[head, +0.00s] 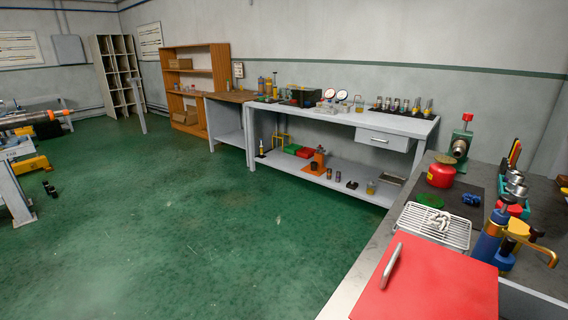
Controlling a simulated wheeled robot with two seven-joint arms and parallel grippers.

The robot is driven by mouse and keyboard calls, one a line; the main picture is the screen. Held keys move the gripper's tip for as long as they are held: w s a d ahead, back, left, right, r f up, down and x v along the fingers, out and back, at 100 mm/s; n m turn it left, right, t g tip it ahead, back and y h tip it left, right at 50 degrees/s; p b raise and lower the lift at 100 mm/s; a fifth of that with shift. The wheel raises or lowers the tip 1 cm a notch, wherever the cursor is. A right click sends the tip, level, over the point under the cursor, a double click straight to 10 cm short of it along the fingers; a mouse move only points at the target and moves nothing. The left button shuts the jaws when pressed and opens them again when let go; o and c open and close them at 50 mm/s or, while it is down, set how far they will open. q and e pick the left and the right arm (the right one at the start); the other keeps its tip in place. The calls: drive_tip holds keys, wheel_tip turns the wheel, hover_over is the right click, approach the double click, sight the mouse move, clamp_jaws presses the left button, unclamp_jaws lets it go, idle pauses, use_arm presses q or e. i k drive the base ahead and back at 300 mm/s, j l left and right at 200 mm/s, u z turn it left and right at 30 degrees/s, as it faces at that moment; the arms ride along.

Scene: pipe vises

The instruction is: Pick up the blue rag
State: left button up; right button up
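A small dark-blue crumpled item (471,199), which looks like the blue rag, lies on the dark mat (452,197) on the right-hand workbench. It is too small to be sure that it is cloth. A flat green piece (430,200) lies to its left and a red can (440,176) stands behind and left of it. Neither of my grippers shows in the head view.
A red lid with a handle (440,282) and a wire rack (432,226) holding pale pieces are on the near bench. A blue torch-like tool (490,236) stands at right. A grey workbench (345,117) lines the wall.

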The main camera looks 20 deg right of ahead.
sight(467, 197)
drive_tip(key=i+j, duration=0.15)
drive_tip(key=i, duration=0.3)
drive_tip(key=i+j, duration=0.15)
drive_tip(key=i, duration=0.25)
drive_tip(key=i+j+z, duration=0.1)
drive_tip(key=i, duration=0.35)
drive_tip(key=i+l+z, duration=0.15)
drive_tip(key=i+z, duration=0.25)
drive_tip(key=i+l+z, duration=0.1)
drive_tip(key=z, duration=0.3)
drive_tip(key=i+j+z, duration=0.1)
drive_tip(key=i+z, duration=0.3)
drive_tip(key=i+j+z, duration=0.15)
drive_tip(key=i+z, duration=0.25)
drive_tip(key=i+l+z, duration=0.1)
drive_tip(key=i+z, duration=0.15)
drive_tip(key=i, duration=1.5)
drive_tip(key=i+j+z, duration=0.15)
drive_tip(key=i+z, duration=0.3)
drive_tip(key=i+j+z, duration=0.85)
drive_tip(key=k+l, duration=0.05)
